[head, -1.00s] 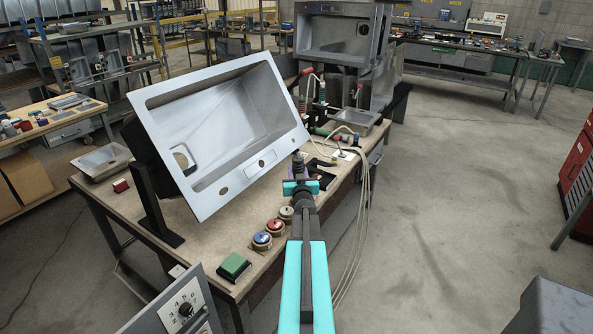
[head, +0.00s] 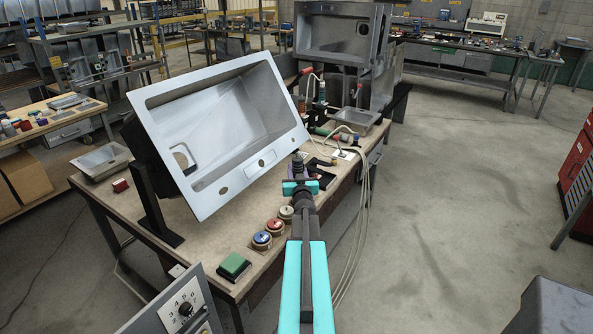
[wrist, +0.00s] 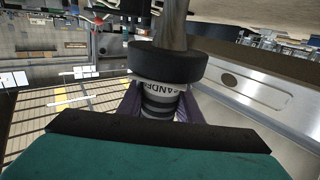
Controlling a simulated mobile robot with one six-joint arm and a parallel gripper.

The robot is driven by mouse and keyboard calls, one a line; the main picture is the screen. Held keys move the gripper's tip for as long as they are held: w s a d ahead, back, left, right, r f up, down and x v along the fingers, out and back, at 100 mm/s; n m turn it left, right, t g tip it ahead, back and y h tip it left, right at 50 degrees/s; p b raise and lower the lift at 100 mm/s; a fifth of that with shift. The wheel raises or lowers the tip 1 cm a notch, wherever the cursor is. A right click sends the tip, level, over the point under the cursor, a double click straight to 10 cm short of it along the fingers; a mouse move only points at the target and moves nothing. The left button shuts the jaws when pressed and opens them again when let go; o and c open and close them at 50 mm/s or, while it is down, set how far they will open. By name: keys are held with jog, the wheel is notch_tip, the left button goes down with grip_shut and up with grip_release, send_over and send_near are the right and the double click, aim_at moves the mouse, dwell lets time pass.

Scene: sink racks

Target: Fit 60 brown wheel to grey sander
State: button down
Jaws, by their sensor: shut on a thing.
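My gripper (head: 300,186) is shut on the sander, over the front right part of the bench. In the wrist view the sander (wrist: 160,88) has a pale band with part of the word "SANDER", dark rings, a wide black disc and a grey shaft. In the head view only a small dark part of it shows past my gripper. Three small round stacks of brownish wheels stand on the bench: one with a blue top (head: 262,239), one with a red top (head: 275,226) and one with a pale green top (head: 286,213). Their numbers are too small to read.
A tilted steel sink (head: 225,130) on a black stand fills the bench's (head: 215,235) middle. A green block (head: 234,265) lies at the front edge. Several tools with cables (head: 345,140) stand at the back right. A control box (head: 178,308) is at lower left.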

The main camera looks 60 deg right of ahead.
aim_at(296, 156)
jog(key=shift+f+b, duration=0.95)
jog(key=shift+f, duration=0.25)
dwell(0.8)
jog(key=shift+r, duration=0.25)
jog(key=shift+r+p, duration=3.4)
jog(key=shift+r, duration=0.4)
jog(key=shift+w+a, duration=0.1)
jog(key=shift+w, duration=0.05)
